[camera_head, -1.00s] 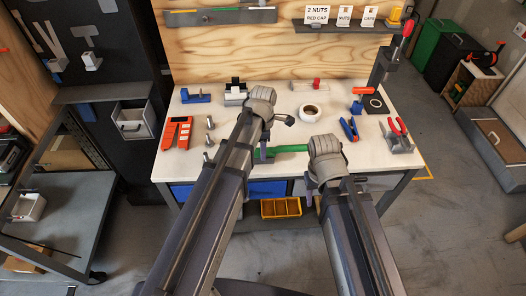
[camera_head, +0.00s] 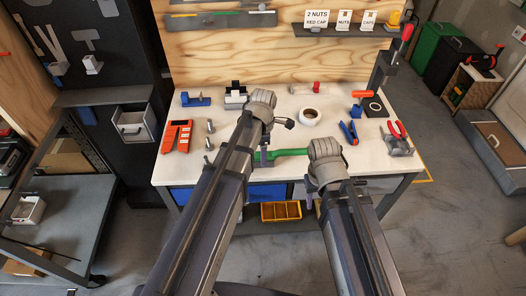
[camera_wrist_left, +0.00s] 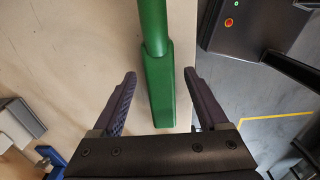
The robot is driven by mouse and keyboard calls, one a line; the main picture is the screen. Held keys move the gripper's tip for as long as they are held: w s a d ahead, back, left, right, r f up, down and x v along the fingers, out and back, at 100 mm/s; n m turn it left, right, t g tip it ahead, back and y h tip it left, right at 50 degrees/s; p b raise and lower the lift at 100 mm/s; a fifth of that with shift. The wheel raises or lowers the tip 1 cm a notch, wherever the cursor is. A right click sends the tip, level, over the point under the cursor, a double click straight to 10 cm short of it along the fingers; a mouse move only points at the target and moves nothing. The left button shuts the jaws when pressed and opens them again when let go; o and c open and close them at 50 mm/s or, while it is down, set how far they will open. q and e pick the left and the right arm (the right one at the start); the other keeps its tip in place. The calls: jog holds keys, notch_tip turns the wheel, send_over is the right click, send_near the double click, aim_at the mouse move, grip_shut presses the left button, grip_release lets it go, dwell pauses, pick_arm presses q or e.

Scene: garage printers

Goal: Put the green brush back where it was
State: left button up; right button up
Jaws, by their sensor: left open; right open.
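The green brush (camera_head: 290,152) lies near the front edge of the white-topped workbench, partly hidden by my arms in the head view. In the left wrist view its green body (camera_wrist_left: 160,85) runs between the two spread fingers of my left gripper (camera_wrist_left: 160,78), with a gap on each side. My left gripper (camera_head: 263,157) is open at the brush's left part in the head view. My right gripper (camera_head: 312,186) is open at the bench's front edge, by the brush's right end; its fingers are mostly hidden by its own wrist.
On the workbench (camera_head: 340,100) stand a tape roll (camera_head: 309,116), blue-handled pliers (camera_head: 349,132), red-handled pliers (camera_head: 398,135), an orange tool (camera_head: 176,136) and bolts (camera_head: 210,126). A wooden back panel (camera_head: 290,55) with a label shelf (camera_head: 345,30) rises behind. A yellow bin (camera_head: 281,211) hangs below.

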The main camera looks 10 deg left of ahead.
pick_arm(q)
notch_tip(320, 180, up, 12)
jog(key=p, duration=1.2)
jog(key=s+d+m, duration=0.4)
jog(key=s+m, duration=0.3)
jog(key=m, duration=0.5)
jog(key=s+d+m+y, duration=0.1)
jog(key=s+d+m, duration=0.3)
jog(key=s+m, duration=0.4)
jog(key=m, duration=0.5)
jog(key=shift+b, duration=0.3)
